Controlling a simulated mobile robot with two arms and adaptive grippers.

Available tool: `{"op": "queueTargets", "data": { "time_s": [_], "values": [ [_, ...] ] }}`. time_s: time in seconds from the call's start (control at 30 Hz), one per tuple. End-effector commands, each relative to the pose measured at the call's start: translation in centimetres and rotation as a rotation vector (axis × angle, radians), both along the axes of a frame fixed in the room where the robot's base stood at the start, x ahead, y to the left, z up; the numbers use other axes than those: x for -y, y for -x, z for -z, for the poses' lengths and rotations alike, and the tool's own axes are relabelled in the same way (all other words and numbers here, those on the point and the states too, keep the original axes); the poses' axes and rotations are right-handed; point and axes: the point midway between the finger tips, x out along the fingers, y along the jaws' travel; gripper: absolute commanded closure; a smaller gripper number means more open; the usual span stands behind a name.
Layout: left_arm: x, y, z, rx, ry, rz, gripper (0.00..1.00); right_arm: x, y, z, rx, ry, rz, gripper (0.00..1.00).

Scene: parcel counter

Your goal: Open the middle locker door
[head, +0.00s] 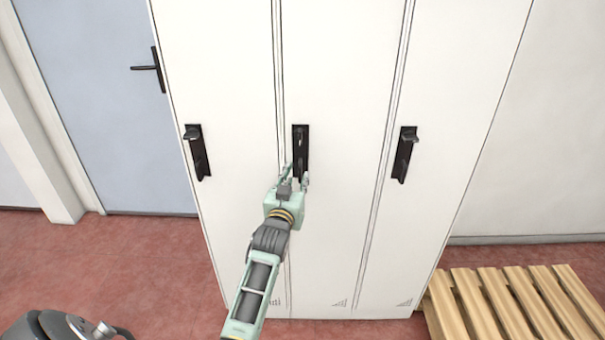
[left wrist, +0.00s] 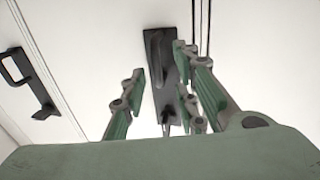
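The middle locker door (head: 335,75) is white and stands shut between two like doors. Its black handle plate (head: 300,140) is upright near the door's left edge. My left gripper (head: 297,177) is in front of the lower part of that plate. In the left wrist view the fingers of my left gripper (left wrist: 160,100) are spread, with the black handle (left wrist: 160,60) showing between and beyond them. Nothing is held, and I cannot tell whether a finger touches the handle. My right gripper is in neither view.
The left locker handle (head: 198,152) and right locker handle (head: 404,155) sit on the neighbouring doors. A wooden pallet (head: 510,305) lies on the floor at the right. A blue-grey room door (head: 110,110) is at the left. Red floor (head: 150,255) lies open at the left.

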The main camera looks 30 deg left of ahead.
Motion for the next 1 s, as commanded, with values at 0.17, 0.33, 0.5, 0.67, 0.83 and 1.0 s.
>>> {"op": "queueTargets", "data": {
  "time_s": [0.17, 0.33, 0.5, 0.67, 0.83, 1.0],
  "values": [
    [-0.8, -2.2, -0.1, 0.0, 0.0, 0.0, 0.72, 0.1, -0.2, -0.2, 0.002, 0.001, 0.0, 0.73],
    [-1.1, -3.2, 0.0, -0.001, 0.0, 0.001, 0.72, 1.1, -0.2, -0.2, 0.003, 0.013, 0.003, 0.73],
    [-1.2, -3.3, 0.1, -0.001, 0.0, 0.001, 0.72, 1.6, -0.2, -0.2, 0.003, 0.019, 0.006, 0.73],
    [-1.2, -3.3, 0.1, -0.001, 0.0, 0.001, 0.76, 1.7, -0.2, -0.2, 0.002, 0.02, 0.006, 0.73],
    [-1.2, -3.3, 0.1, -0.001, 0.0, 0.001, 0.9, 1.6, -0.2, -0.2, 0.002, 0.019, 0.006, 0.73],
    [-1.1, -3.3, 0.1, -0.002, 0.002, 0.002, 1.0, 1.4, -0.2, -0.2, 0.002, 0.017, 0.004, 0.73]
  ]
}}
